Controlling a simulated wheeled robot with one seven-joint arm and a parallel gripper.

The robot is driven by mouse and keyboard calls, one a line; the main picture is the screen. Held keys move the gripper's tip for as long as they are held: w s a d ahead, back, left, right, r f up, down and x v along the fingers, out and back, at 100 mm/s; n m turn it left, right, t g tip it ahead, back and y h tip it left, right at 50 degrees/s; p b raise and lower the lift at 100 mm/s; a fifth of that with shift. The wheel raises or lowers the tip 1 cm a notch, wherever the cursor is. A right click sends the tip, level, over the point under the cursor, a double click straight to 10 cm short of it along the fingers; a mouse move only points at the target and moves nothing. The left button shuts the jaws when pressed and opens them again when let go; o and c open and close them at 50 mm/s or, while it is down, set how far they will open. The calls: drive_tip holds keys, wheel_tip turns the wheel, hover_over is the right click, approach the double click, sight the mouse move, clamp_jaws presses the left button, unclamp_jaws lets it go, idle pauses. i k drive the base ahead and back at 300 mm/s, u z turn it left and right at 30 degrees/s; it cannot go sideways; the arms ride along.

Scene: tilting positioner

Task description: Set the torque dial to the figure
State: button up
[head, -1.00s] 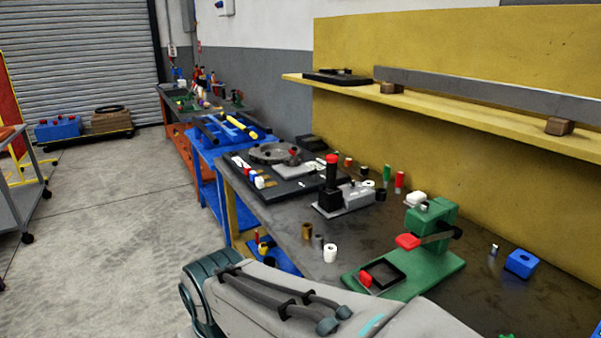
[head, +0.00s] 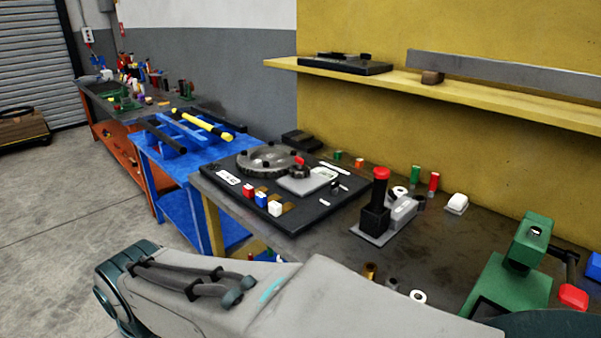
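A black panel (head: 300,218) lies on the dark bench top in the head view. It carries a round grey toothed disc (head: 268,160) and a light plate (head: 308,180) with a dark knob (head: 299,172) that has a red mark on it. Which part is the torque dial is too small to tell. A white label (head: 229,178) with dark figures sits at the panel's left corner, unreadable here. Red, blue and white blocks (head: 261,199) stand along its front edge. My arm crosses the lower part of the picture. My gripper is not in view.
A grey fixture with a red-topped black post (head: 381,205) stands right of the panel. A green device (head: 525,260) with a red handle is further right. Small coloured cylinders (head: 433,183) stand behind. A blue trestle (head: 180,150) adjoins on the left. Open floor lies at left.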

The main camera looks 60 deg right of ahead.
sight(393, 197)
drive_tip(key=i, duration=1.15)
drive_tip(key=z, duration=3.15)
